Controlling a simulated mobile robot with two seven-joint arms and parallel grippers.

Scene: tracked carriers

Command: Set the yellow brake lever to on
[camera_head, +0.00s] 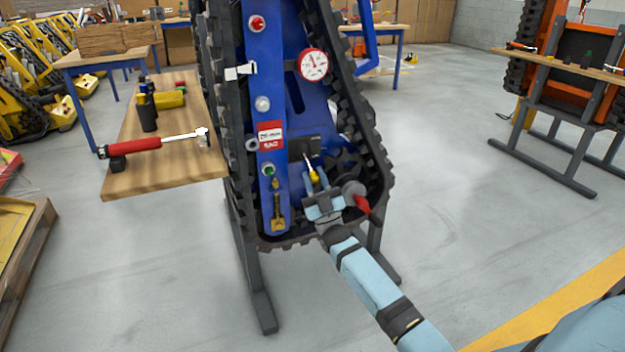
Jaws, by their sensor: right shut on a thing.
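The yellow brake lever (314,177) shows low on the blue tracked carrier (264,65), in front of a dark plate. It has a thin pale rod that leans up and left and a yellow grip. My right gripper (316,184) comes in from the lower right and is shut on the lever's yellow grip. Its fingers partly hide the lever. Any on or off marks by the lever are too small to read. My left gripper is out of view.
A red-handled part (361,199) sits just right of my gripper. A gauge (313,65), a red button (257,23) and a brass fitting (278,210) are on the carrier. A wooden bench (165,170) with a red torque wrench (150,145) stands left.

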